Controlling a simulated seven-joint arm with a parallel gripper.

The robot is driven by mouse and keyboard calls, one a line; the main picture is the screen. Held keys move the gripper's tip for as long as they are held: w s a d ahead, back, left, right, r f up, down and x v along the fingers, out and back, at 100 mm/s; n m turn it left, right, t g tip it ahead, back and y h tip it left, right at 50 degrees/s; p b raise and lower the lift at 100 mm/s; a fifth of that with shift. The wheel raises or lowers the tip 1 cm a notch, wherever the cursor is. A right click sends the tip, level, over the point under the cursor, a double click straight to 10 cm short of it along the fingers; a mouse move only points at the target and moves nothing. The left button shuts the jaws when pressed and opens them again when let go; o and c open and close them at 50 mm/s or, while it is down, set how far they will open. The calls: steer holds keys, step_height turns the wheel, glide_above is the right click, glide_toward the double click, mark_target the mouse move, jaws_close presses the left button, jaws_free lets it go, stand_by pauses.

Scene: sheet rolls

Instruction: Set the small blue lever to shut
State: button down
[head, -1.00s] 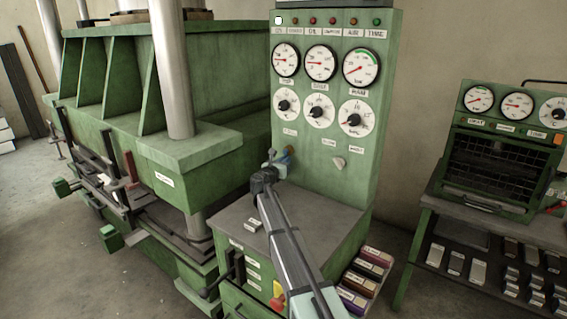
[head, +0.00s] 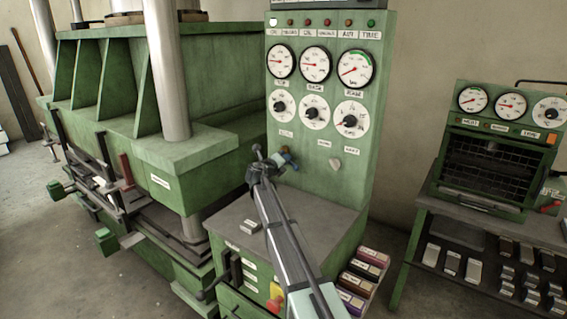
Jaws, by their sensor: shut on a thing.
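The small blue lever (head: 290,161) is on the front of the green control panel (head: 320,190), below the left dial. The fingers are small and dark here, and the exact contact is partly hidden. My arm reaches up from the bottom of the head view, over the grey ledge (head: 315,215). The lever's label is too small to read.
A pale knob (head: 335,164) sits right of the lever. Gauges (head: 316,63) and dials (head: 315,111) are above. A large green press (head: 190,155) stands left, with a steel column. A rack of coloured boxes (head: 363,275) is lower right; a bench with an oven (head: 490,165) stands farther right.

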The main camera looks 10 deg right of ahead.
steer(key=shift+d+r+n+g, duration=0.1)
steer(key=shift+r+n+g, duration=0.2)
steer(key=shift+n, duration=0.6)
steer(key=shift+s, duration=0.1)
steer(key=c, duration=1.1)
jaws_free()
steer(key=v, duration=1.4)
